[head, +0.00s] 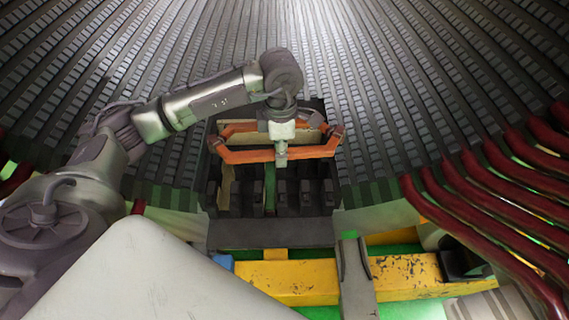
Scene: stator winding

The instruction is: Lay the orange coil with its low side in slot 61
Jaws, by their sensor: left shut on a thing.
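The orange coil (245,156) is a long flat loop with angled ends, in the middle of the head view. My left gripper (281,160) is shut on the coil near its middle and holds it over a dark slotted block. The gripper covers part of the coil. The stator's ribbed slots (380,100) run away behind it and to both sides. No slot numbers can be read, so I cannot tell which one is slot 61. Whether the coil touches the slots below cannot be told. My right gripper is not in view.
The dark slotted block (305,205) stands below the coil. Several dark red coils (510,195) lie in the stator at the right. A yellow beam (400,275) crosses the front, with a grey upright piece (355,280) before it.

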